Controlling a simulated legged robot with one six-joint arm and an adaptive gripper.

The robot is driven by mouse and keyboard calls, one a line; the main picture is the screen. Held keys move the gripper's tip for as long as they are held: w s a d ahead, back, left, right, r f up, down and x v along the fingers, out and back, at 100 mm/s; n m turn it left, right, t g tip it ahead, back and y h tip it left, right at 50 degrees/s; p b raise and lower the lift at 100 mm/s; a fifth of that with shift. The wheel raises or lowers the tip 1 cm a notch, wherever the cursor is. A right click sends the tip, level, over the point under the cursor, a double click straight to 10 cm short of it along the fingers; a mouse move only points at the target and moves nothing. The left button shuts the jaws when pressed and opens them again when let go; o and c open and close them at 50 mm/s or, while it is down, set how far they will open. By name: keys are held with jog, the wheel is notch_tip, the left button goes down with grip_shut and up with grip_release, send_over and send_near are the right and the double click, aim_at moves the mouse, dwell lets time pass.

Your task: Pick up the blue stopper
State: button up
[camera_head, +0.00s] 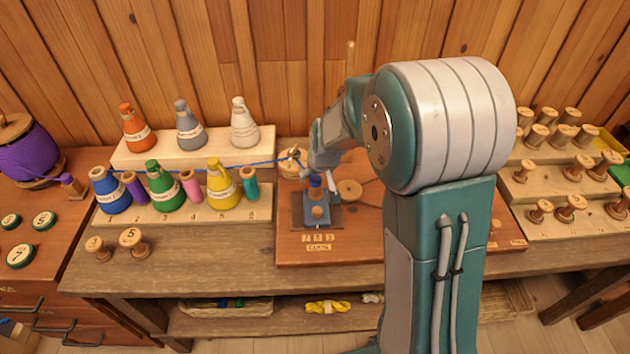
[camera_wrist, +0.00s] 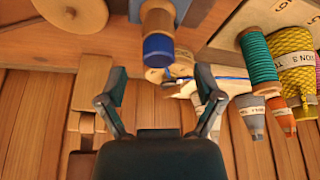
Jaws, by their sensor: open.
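The blue stopper (camera_wrist: 158,47) shows in the wrist view as a blue end on a pale wooden cylinder, ahead of the gap between my fingers. In the head view it appears as a small blue piece (camera_head: 316,181) above the blue fixture on the reddish wooden board. My gripper (camera_wrist: 161,78) is open, with one finger on each side and nothing between them. In the head view my gripper (camera_head: 322,157) is just above and behind the blue piece, partly hidden by my arm. I cannot tell whether it touches.
A blue thread (camera_head: 240,166) runs left to the cone racks (camera_head: 190,213). Several coloured cones stand there. Racks of wooden spools (camera_head: 560,196) stand at the right. My arm hides part of the board.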

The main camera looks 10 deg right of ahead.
jog(key=shift+x, duration=1.2)
jog(key=c, duration=0.8)
jog(key=shift+c, duration=0.2)
